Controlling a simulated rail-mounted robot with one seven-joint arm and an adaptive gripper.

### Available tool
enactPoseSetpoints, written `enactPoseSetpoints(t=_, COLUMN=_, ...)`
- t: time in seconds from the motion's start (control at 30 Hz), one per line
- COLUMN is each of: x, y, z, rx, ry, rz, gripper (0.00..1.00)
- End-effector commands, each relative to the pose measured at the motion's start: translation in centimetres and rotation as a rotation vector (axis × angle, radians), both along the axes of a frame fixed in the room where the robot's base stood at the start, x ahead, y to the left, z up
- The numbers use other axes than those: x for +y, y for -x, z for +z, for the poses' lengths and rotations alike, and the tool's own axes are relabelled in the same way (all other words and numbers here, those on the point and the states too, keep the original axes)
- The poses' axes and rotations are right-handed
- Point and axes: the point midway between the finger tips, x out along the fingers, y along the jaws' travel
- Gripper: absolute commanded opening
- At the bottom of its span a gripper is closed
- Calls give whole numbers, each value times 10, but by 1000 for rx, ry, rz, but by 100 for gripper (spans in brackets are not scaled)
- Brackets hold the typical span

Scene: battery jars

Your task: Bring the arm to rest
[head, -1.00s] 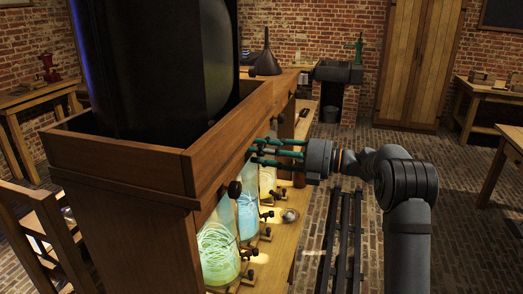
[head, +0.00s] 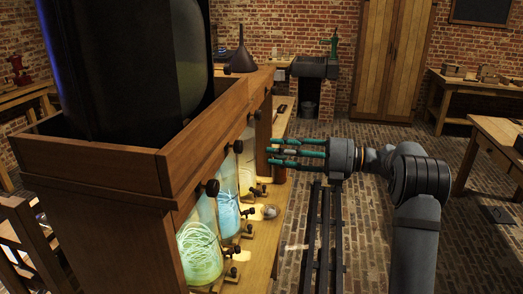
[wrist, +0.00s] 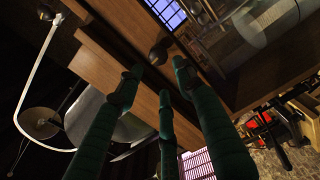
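My gripper (head: 269,151) has green-wrapped fingers and dark tips. In the head view it points left toward the wooden cabinet, with a gap between its tips and the jars. The wrist view shows the fingers (wrist: 158,88) spread apart with nothing between them, so it is open and empty. My arm reaches out from the lower right with a bent elbow. Glass jars stand in a row under the cabinet's overhang: a green-glowing one (head: 200,253), a blue one (head: 228,205) and a pale one behind.
The wooden cabinet (head: 95,165) with a large dark cylinder fills the left. A wooden bench (head: 262,240) carries the jars and small brass fittings. Dark rails (head: 324,235) run along the brick floor below my arm. A table (head: 497,135) stands at right; open floor lies between.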

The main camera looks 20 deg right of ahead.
Motion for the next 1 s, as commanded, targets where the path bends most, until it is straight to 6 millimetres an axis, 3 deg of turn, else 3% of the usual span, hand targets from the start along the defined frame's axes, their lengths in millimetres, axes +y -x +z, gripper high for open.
enactPoseSetpoints(t=0.2, x=-9, y=5, z=0, rx=0, ry=0, rz=0, gripper=37)
enactPoseSetpoints(t=0.57, x=-4, y=3, z=0, rx=1, ry=0, rz=1, gripper=37)
enactPoseSetpoints(t=0.73, x=15, y=-7, z=0, rx=0, ry=-1, rz=3, gripper=37)
enactPoseSetpoints(t=1.0, x=61, y=-33, z=1, rx=-1, ry=-2, rz=1, gripper=37)
